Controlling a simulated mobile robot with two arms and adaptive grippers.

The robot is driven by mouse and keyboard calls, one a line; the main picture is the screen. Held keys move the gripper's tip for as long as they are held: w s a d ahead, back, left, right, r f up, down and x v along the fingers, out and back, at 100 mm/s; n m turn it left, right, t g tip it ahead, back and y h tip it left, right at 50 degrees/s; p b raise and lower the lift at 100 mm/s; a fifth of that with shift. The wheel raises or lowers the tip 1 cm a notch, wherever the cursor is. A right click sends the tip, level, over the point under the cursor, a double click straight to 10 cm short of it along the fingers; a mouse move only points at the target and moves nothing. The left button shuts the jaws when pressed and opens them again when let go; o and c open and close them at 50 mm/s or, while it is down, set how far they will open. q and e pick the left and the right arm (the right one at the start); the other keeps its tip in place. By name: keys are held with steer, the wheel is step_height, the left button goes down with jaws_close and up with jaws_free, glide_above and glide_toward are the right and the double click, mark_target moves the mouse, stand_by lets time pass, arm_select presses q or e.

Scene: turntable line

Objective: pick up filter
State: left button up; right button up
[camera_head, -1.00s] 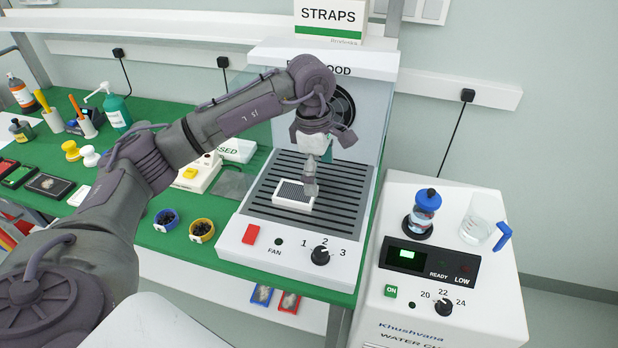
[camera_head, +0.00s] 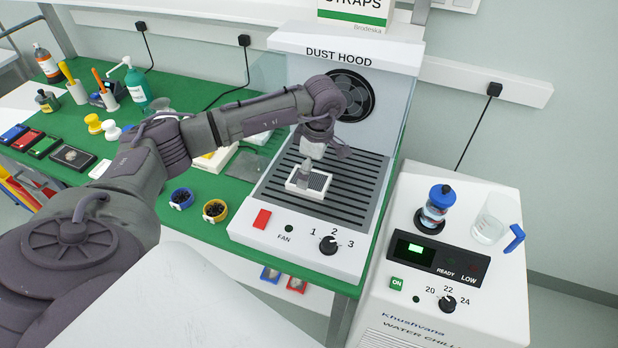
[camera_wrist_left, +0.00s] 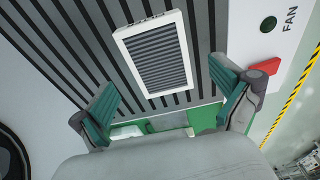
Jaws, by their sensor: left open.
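The filter (camera_head: 309,182) is a small white-framed rectangle with a dark pleated middle. It lies on the slotted grille (camera_head: 345,200) of the dust hood. In the left wrist view the filter (camera_wrist_left: 157,23) lies just beyond my fingertips, roughly centred between them. My left gripper (camera_head: 303,180) is over the filter in the head view and partly covers it. The left wrist view shows my left gripper (camera_wrist_left: 166,100) with teal-padded fingers spread wide and nothing between them. Whether the fingers touch the grille cannot be told. My right gripper is not in view.
The dust hood (camera_head: 350,62) has a back wall and clear side panels around the grille. Its front panel carries a red block (camera_head: 262,219) and a fan knob (camera_head: 328,246). A water chiller (camera_head: 455,275) stands right.

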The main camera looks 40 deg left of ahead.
arm_select(q)
step_height(320, 180, down, 2)
steer(key=shift+a+f+p, duration=0.15)
steer(key=shift+p, duration=0.15)
steer(key=shift+f, duration=0.35)
steer(key=c, duration=1.2)
steer(key=shift+c, duration=0.4)
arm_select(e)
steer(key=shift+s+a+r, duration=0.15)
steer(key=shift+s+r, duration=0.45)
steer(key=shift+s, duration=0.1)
arm_select(q)
steer(key=shift+r, duration=0.1)
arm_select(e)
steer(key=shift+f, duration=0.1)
